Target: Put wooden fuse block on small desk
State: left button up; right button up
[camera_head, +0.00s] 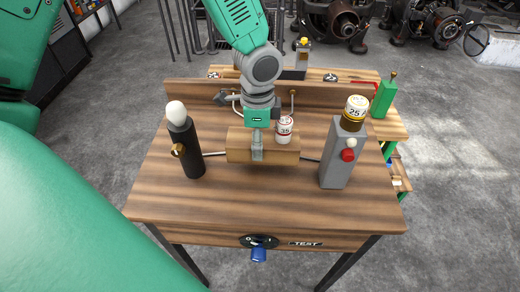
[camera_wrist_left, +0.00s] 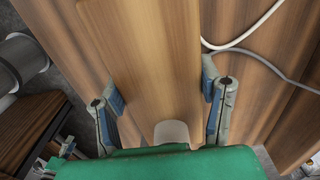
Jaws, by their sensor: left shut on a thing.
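My left gripper (camera_head: 257,150) points down and is shut on the block. In the left wrist view the block (camera_wrist_left: 150,60) lies between the two fingers (camera_wrist_left: 160,105), with a pale round piece (camera_wrist_left: 172,132) near its end.
A black post with a white bulb (camera_head: 184,145) stands left of the block, and a grey post with a brown-and-white fuse (camera_head: 338,155) stands right. Thin rods or wires reach toward the block from both sides. Another wooden surface (camera_head: 395,122) with a green box (camera_head: 383,98) lies behind. The desk front is clear.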

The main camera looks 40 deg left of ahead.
pick_arm(q)
notch_tip(320, 180, down, 3)
jog(key=shift+f, duration=0.3)
jog(key=o, duration=1.7)
notch_tip(320, 180, up, 12)
jog(key=shift+r, duration=0.1)
